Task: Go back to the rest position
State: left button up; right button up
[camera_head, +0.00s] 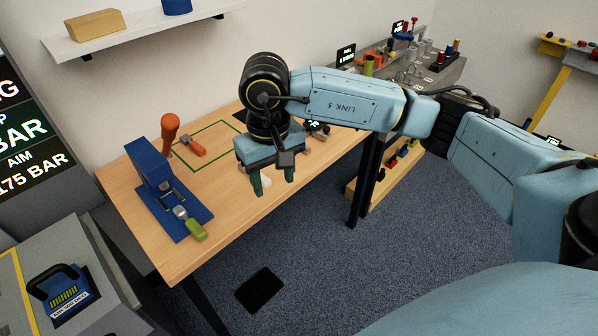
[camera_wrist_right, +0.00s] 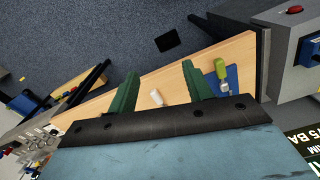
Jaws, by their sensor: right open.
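My right gripper (camera_head: 273,182) hangs from my right arm over the front edge of the wooden workbench (camera_head: 140,215), fingers pointing down. Its two green fingers are spread apart with nothing between them. In the right wrist view the open fingers (camera_wrist_right: 160,75) reach toward the bench, with a small white piece (camera_wrist_right: 156,97) lying on the wood beyond them. My right arm comes in from the right and crosses above the bench, hiding part of its far end. My left gripper does not show.
A blue press-like fixture (camera_head: 150,165) with a green-handled lever (camera_head: 195,229) stands at the bench's left. An orange-handled tool (camera_head: 191,146) lies in a green outline. A dark pad (camera_head: 260,290) lies on open carpet.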

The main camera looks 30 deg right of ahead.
jog(key=shift+s+d, duration=0.15)
jog(key=shift+d, duration=0.1)
